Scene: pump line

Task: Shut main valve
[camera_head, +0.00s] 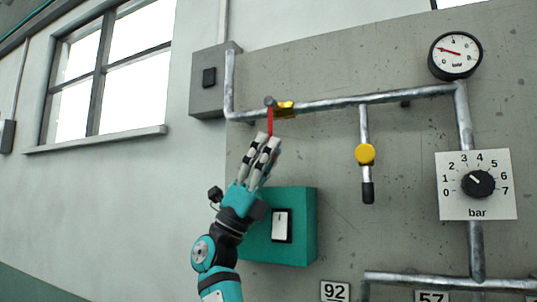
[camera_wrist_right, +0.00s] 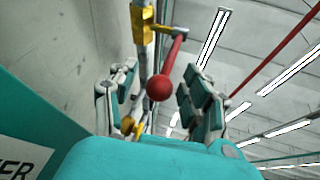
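The main valve has a yellow body (camera_head: 285,109) on the upper pipe and a red lever (camera_head: 269,122) that hangs down from a grey hub in the head view. In the right wrist view the yellow body (camera_wrist_right: 142,24) shows at the top, and the red lever (camera_wrist_right: 172,55) ends in a round red knob (camera_wrist_right: 160,88). My right gripper (camera_head: 267,143) is just below the lever in the head view. Its fingers (camera_wrist_right: 158,100) stand apart on either side of the knob in the wrist view, with gaps visible. The knob is hidden in the head view. My left gripper is not in view.
A teal box (camera_head: 300,222) with a white switch is on the wall behind my right wrist. A yellow-knobbed branch valve (camera_head: 365,154), a gauge (camera_head: 455,56) and a bar dial (camera_head: 478,184) are to the right. A grey box (camera_head: 206,92) is at upper left.

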